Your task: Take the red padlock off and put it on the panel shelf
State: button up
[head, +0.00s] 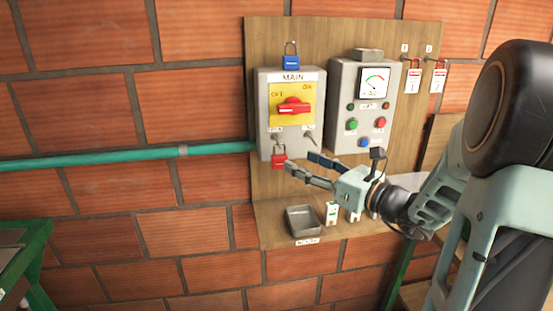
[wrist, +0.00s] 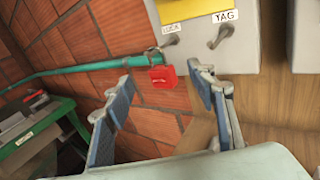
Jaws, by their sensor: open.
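The red padlock (head: 279,162) hangs at the lower left of the grey MAIN switch box (head: 261,118), below the red rotary handle (head: 293,106). In the wrist view the padlock (wrist: 162,77) hangs by its shackle from the hasp marked LOCK. My gripper (head: 298,162) is open and empty, just right of the padlock in the head view. In the wrist view the padlock shows between the two fingers (wrist: 163,82), beyond the tips and apart from them. The panel shelf (head: 270,232) juts out at the bottom of the wooden board.
A grey metal tray (head: 303,221) and a small white and green item (head: 332,212) stand on the shelf. A blue padlock (head: 290,62) hangs above the MAIN box. A meter box (head: 344,132) and tags (head: 412,82) are to the right. A green pipe (head: 120,157) runs left.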

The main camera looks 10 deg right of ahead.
aim_at(282, 156)
jog(key=p+x, duration=0.1)
jog(key=x, duration=0.6)
jog(key=shift+w+a+f+p, duration=0.15)
jog(key=shift+w+a+p, duration=0.15)
jog(key=shift+c, duration=0.3)
jog(key=c, duration=1.2)
